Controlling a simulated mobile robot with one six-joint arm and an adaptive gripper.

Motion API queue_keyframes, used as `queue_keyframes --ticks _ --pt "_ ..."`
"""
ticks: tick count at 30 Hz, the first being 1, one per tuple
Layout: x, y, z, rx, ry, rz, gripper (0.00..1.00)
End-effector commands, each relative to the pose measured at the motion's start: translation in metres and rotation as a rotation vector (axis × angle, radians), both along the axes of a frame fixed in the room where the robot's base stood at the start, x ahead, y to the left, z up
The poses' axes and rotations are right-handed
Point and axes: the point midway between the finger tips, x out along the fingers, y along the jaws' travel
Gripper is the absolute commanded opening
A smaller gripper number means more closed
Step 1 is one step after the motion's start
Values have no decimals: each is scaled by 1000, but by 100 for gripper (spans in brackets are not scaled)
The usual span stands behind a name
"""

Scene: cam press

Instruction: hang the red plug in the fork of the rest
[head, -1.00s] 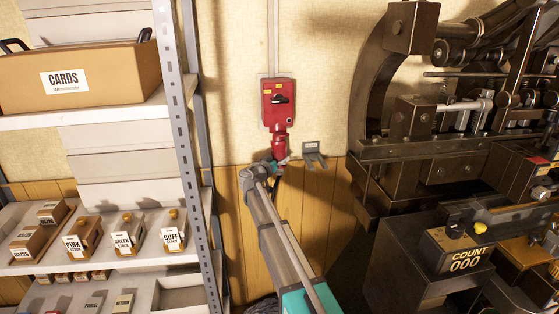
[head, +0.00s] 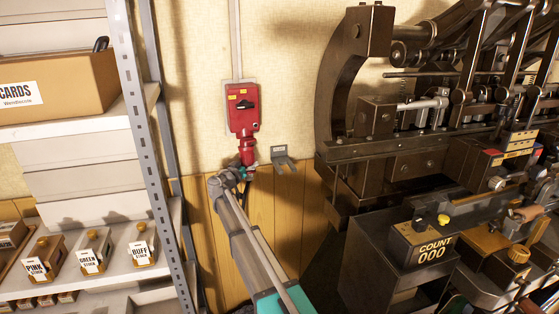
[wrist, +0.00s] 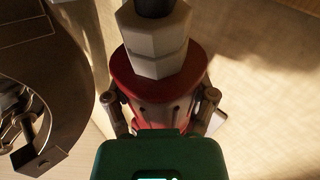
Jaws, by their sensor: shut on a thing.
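The red plug (head: 248,153) is at the underside of the red switch box (head: 242,108) on the wall. I cannot tell if it is still seated in the box. My gripper (head: 246,170) is shut on the plug from below. In the wrist view, my gripper's fingers (wrist: 162,112) lie on both sides of the red plug (wrist: 160,88), whose pale hexagonal end and dark cable point to the top. The rest (head: 284,160), a small grey wall bracket with a two-pronged fork and a label, is right of the plug and looks empty.
A dark metal press (head: 400,150) fills the right side, with a count box (head: 425,243) in front. A metal shelf (head: 150,140) with cartons stands on the left. The wood-panelled wall (head: 290,215) below the rest is clear.

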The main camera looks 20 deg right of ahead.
Motion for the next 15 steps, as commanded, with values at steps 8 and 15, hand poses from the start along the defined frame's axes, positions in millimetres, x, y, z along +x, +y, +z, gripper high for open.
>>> queue_keyframes --ticks 8,15 --pt "-11 -20 3 -1 -14 -2 16" --pt "-41 -72 9 0 -51 -5 16"
